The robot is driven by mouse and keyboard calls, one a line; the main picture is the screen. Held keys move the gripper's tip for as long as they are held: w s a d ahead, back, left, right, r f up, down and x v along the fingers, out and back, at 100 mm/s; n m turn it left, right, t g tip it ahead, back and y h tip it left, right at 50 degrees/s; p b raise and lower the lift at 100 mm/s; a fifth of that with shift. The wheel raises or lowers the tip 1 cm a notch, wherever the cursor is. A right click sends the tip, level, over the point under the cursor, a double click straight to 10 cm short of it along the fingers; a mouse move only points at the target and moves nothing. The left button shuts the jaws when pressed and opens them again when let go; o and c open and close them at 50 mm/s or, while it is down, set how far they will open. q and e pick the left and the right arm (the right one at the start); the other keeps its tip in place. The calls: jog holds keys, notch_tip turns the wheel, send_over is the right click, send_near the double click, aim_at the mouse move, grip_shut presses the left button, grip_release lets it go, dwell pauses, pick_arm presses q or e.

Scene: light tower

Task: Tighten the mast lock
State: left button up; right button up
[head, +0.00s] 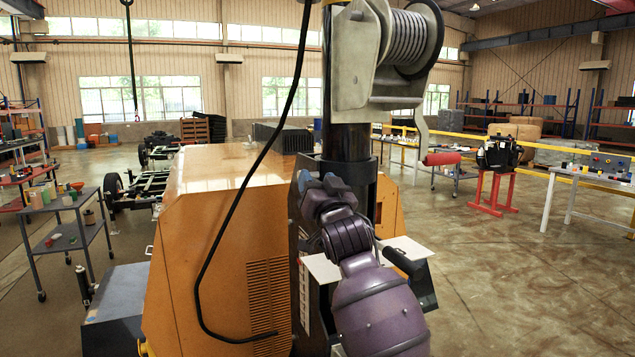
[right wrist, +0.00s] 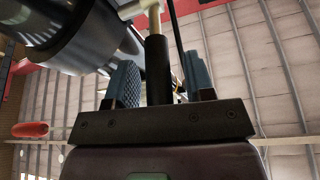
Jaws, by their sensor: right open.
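The black mast (head: 347,143) stands upright on the orange light tower (head: 215,200); it also shows at upper left in the right wrist view (right wrist: 95,40). My right gripper (head: 320,181) is beside the mast's lower collar, its purple arm coming up from below. In the right wrist view my right gripper (right wrist: 160,85) is open. A black cylindrical grip (right wrist: 157,70), seemingly the mast lock's handle, stands between its fingers, with a gap on each side. A pale metal rod (right wrist: 150,12) shows above that grip. The lock is hidden behind my gripper in the head view. My left gripper is out of view.
A winch (head: 405,40) sits on the mast above my gripper, its red-gripped crank (head: 440,158) sticking out to the right. A black cable (head: 262,150) hangs in front of the orange body. A grey cart (head: 65,235) stands at left.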

jog(key=shift+c, duration=0.4)
grip_shut()
jog(key=shift+f+t+b, duration=0.4)
jog(key=shift+b, duration=0.65)
jog(key=f+t+b, duration=0.1)
jog(key=b, duration=0.1)
jog(key=shift+b, duration=0.35)
pick_arm(q)
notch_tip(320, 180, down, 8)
jog(key=b, duration=0.4)
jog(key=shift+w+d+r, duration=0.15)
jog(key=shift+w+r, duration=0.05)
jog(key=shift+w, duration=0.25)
pick_arm(e)
jog(key=t, duration=0.1)
jog(key=f+t, duration=0.1)
jog(key=shift+w+f+m+t+y, duration=0.15)
jog(key=shift+f+m+t+y, duration=0.05)
jog(key=shift+m+t+y, duration=0.1)
